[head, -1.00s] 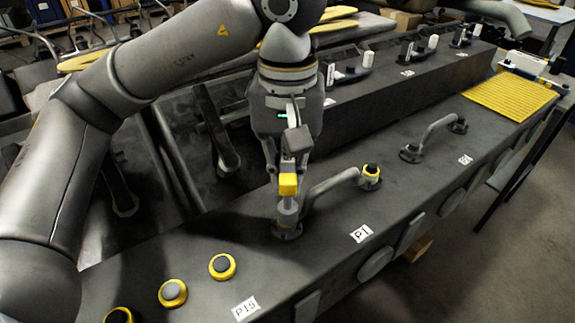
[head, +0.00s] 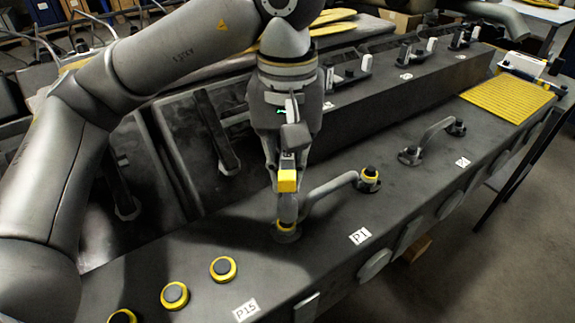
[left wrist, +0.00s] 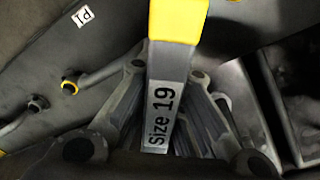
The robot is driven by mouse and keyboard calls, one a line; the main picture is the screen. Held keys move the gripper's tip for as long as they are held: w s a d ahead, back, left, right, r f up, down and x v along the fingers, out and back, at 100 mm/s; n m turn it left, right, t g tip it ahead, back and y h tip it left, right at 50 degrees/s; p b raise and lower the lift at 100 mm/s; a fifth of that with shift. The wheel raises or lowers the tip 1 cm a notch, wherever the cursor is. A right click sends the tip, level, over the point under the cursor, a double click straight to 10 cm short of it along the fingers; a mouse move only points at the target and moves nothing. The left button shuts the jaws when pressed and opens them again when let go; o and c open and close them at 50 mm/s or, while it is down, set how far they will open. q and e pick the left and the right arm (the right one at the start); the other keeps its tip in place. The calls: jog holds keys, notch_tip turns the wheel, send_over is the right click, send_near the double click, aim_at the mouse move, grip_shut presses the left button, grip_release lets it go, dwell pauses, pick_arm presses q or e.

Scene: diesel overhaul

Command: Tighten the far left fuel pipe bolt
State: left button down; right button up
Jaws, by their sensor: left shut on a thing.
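My left gripper (head: 288,160) points down over the engine block, shut on a grey tool with a yellow block (head: 287,181). In the left wrist view the tool (left wrist: 161,112) reads "Size 19" and stands between the fingers. Its lower end is over the left end of the fuel pipe (head: 328,188) beside the P1 label (head: 360,236). A yellow ring (head: 286,227) shows at that pipe end; the bolt head there is largely hidden by the tool. The pipe's other end has a dark bolt with a yellow ring (head: 369,174).
Several yellow-ringed round caps (head: 222,268) sit at the near left by the P15 label (head: 245,310). Another pipe (head: 432,137) arches farther right. A yellow mat (head: 508,98) lies at the far right end. A raised dark block stands behind.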

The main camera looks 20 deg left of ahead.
pick_arm(q)
jog(key=n, duration=0.4)
jog(key=shift+b, duration=0.3)
jog(key=n, duration=0.4)
jog(key=shift+b, duration=0.3)
jog(key=n, duration=0.4)
jog(key=shift+a+n+b, duration=0.1)
jog(key=shift+n+b, duration=0.3)
jog(key=n, duration=0.4)
jog(key=shift+b, duration=0.35)
jog(key=n, duration=0.3)
jog(key=shift+s+n+b, duration=0.1)
jog(key=shift+n+b, duration=0.2)
jog(key=n+b, duration=0.1)
jog(key=n, duration=0.3)
jog(key=shift+a+n, duration=0.1)
jog(key=shift+n, duration=0.2)
jog(key=n, duration=0.4)
jog(key=shift+b, duration=0.4)
jog(key=shift+n, duration=1.5)
